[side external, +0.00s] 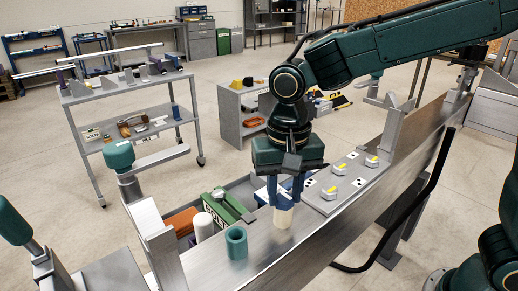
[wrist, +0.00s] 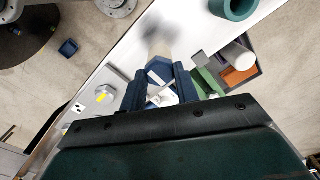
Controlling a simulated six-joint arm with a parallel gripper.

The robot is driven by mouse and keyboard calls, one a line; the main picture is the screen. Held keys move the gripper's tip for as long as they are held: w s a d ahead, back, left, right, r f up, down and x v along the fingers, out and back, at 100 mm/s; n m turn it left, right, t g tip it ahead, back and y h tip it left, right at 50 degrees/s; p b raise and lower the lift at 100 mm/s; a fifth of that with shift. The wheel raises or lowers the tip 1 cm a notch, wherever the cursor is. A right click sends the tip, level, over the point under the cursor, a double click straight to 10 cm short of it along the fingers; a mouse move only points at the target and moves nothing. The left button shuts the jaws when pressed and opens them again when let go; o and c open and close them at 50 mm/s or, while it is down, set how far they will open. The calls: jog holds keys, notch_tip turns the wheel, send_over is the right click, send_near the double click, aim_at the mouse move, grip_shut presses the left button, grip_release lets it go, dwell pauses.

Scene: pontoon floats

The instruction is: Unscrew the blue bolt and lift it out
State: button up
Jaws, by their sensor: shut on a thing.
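My gripper (side external: 285,190) points down over the metal bench, its dark blue fingers closed on a blue hexagonal bolt head (side external: 284,202). In the wrist view the blue head (wrist: 159,70) sits between the two fingers. A cream cylinder (side external: 283,219) shows directly below the head, upright; it also shows beyond the head in the wrist view (wrist: 158,47). I cannot tell whether the cylinder is the bolt's shank or a separate post, nor whether its lower end touches the bench. The fingers hide parts of the head.
A grey plate (side external: 326,205) with several yellow-marked hex pieces lies right of the gripper. A teal hollow cylinder (side external: 236,243) stands left. A tray holds an orange block (side external: 182,222), a white cylinder (side external: 204,227) and a green part (side external: 222,208). Bare bench lies in front.

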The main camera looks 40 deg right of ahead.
jog(key=n, duration=0.4)
jog(key=shift+n, duration=0.9)
jog(key=n, duration=1.2)
dwell(0.3)
